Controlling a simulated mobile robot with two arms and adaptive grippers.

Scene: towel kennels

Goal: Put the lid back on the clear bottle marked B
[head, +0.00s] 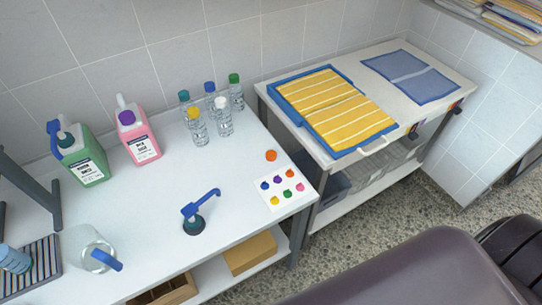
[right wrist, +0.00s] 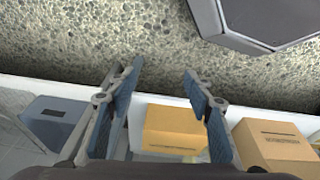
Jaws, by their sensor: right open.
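Several small clear bottles stand together at the back of the white table, with caps of teal (head: 183,96), blue (head: 210,87), green (head: 235,78), yellow (head: 193,113) and white (head: 221,102). Their markings are too small to read, so I cannot tell which is B. A loose orange cap-like piece (head: 271,155) lies on the table near its right edge. A wider clear vessel (head: 88,250) with a blue part stands front left. My right gripper (right wrist: 163,78) is open and empty in the right wrist view, above the floor and a low shelf. My left gripper is not in view.
A card with coloured dots (head: 284,188) lies by the right edge. A blue pump (head: 197,217) stands mid-table. Green (head: 82,163) and pink (head: 138,138) jugs stand behind. A second table holds a blue tray (head: 287,103) with yellow towels. Boxes (right wrist: 173,130) sit below.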

